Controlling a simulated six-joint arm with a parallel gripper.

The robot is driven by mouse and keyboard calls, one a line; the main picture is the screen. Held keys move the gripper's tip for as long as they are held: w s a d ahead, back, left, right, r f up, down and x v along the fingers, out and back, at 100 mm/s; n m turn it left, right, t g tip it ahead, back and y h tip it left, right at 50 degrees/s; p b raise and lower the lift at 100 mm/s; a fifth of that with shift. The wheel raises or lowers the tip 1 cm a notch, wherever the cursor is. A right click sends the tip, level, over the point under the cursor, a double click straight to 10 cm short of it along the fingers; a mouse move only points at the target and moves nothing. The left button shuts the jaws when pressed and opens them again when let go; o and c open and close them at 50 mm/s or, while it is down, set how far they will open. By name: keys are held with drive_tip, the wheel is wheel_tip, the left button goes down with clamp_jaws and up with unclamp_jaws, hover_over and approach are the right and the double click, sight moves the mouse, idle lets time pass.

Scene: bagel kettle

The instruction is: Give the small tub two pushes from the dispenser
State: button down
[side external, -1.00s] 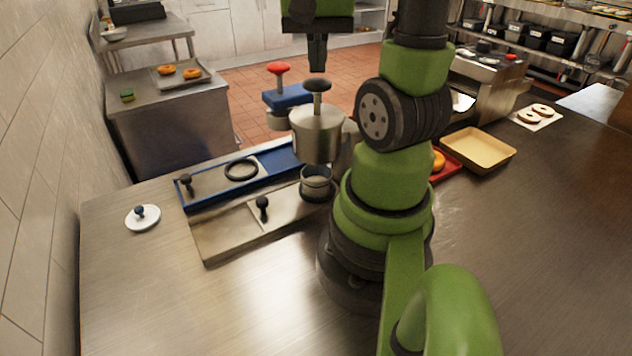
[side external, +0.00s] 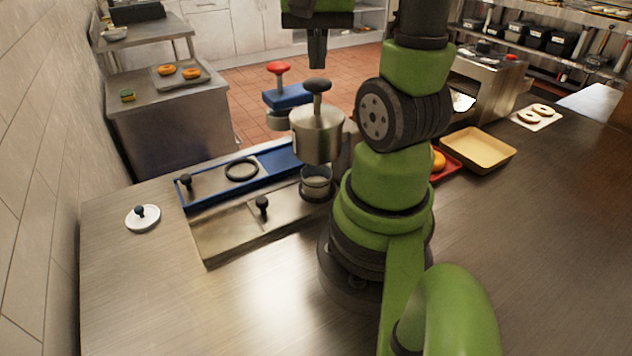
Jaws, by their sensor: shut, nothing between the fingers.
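A steel dispenser (side external: 317,136) stands on the near steel base, with a dark round push knob (side external: 317,85) on a stem at its top. A small grey metal tub (side external: 316,180) sits upright directly below the dispenser, in a dark round holder. The inside of the tub is too small to make out.
A second dispenser, blue with a red knob (side external: 278,67), stands behind. Its blue base (side external: 215,192) has an empty black ring (side external: 241,169). A white lid (side external: 143,218) lies at left. A tan tray (side external: 478,150) and red tray (side external: 447,172) are at right. The front counter is clear.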

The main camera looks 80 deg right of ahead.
sight(317, 80)
drive_tip(key=shift+f, duration=2.45)
drive_tip(key=shift+r, duration=2.7)
wheel_tip(317, 80, up, 6)
